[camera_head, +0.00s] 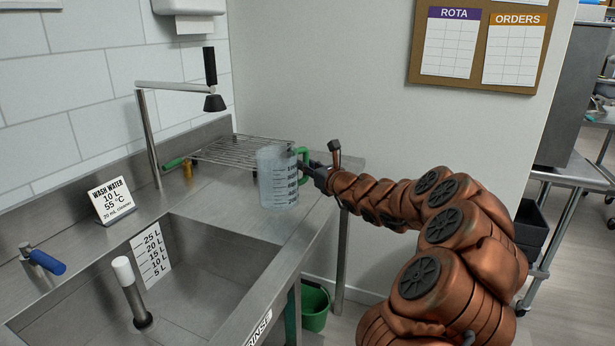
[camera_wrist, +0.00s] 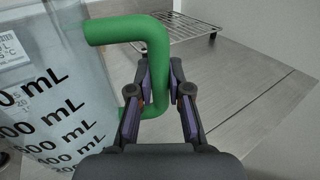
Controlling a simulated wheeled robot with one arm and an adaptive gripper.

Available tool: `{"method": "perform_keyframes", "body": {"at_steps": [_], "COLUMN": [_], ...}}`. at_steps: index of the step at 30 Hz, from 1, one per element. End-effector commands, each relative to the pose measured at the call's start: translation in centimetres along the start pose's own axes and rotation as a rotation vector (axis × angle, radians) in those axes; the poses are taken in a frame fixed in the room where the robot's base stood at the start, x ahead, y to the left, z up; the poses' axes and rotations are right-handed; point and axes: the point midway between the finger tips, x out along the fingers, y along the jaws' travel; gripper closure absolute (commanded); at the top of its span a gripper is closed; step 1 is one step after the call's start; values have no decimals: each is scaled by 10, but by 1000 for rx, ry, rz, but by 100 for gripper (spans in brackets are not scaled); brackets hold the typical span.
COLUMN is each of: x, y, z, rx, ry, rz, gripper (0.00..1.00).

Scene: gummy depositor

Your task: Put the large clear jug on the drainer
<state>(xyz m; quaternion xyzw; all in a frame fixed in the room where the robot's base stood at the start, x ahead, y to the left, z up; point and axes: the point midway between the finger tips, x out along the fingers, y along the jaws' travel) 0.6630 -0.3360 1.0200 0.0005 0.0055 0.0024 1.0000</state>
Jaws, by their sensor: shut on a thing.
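The large clear jug (camera_head: 277,178) is upright at the right of the sink in the head view, with black mL marks and a green handle (camera_head: 303,160). Its marked wall (camera_wrist: 48,95) fills the left of the wrist view. My gripper (camera_head: 318,172) is shut on the green handle (camera_wrist: 152,50), with a finger on each side of it (camera_wrist: 160,95). I cannot tell whether the jug's base touches the steel counter. The drainer (camera_head: 235,150) is a wire rack on the counter behind the jug; its corner shows at the top of the wrist view (camera_wrist: 185,30).
The sink basin (camera_head: 190,270) lies left of the jug, with a white-topped standpipe (camera_head: 128,280) in it. A tap (camera_head: 150,120) and a wash water sign (camera_head: 112,200) stand behind it. A green-handled tool (camera_head: 176,163) lies left of the drainer. A green bucket (camera_head: 315,308) stands below.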

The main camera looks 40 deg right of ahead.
Motion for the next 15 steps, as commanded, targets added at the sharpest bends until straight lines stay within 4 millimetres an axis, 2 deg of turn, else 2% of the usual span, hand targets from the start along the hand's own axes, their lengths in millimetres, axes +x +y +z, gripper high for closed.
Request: {"method": "perform_keyframes", "body": {"at_steps": [7,15], "x": [3,3], "y": [0,0], "z": [-31,-36], "rx": [5,1], "ry": [4,0], "rz": [2,2], "gripper": [100,100]}}
